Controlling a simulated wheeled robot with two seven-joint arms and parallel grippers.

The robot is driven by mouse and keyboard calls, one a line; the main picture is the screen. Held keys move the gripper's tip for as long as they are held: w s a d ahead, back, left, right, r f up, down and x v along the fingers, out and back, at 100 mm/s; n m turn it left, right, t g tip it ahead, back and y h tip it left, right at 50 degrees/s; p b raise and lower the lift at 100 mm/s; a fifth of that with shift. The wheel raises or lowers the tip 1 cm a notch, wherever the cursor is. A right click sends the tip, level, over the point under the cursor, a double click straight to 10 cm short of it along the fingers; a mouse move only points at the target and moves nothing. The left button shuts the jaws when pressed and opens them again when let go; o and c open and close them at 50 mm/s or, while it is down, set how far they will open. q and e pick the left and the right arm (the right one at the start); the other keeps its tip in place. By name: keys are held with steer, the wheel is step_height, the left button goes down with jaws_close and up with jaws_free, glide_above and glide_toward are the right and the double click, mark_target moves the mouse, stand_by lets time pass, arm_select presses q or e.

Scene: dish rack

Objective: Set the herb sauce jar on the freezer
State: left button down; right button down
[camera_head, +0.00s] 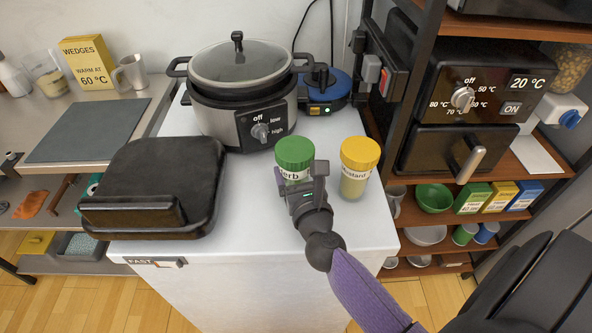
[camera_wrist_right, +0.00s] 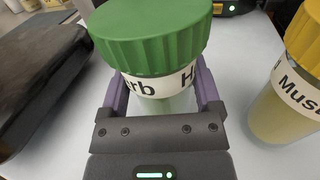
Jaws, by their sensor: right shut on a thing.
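The herb sauce jar (camera_head: 294,157) has a green lid and a white label. It stands upright on or just above the white top of the freezer (camera_head: 253,205); I cannot tell whether its base touches. My right gripper (camera_head: 298,184) is shut on the jar, one finger on each side, as the right wrist view shows with the jar (camera_wrist_right: 155,35) between the fingers (camera_wrist_right: 163,95). The jar's lower part is hidden by the gripper. My left gripper is not in view.
A yellow-lidded mustard jar (camera_head: 358,168) stands close right of the herb jar. A slow cooker (camera_head: 240,90) and a blue-topped device (camera_head: 326,88) stand behind. A black closed appliance (camera_head: 160,185) covers the freezer's left side. A shelf rack (camera_head: 412,85) rises at the right.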

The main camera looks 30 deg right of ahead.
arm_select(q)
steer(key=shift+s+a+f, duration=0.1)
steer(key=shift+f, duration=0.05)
arm_select(e)
steer(key=shift+f, duration=0.15)
jaws_free()
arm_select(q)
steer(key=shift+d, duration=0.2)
arm_select(e)
steer(key=b+v, duration=0.2)
steer(key=v, duration=0.7)
steer(key=shift+s+f, duration=0.1)
steer(key=shift+s, duration=0.1)
steer(key=shift+s+a, duration=0.15)
steer(key=shift+s, duration=0.1)
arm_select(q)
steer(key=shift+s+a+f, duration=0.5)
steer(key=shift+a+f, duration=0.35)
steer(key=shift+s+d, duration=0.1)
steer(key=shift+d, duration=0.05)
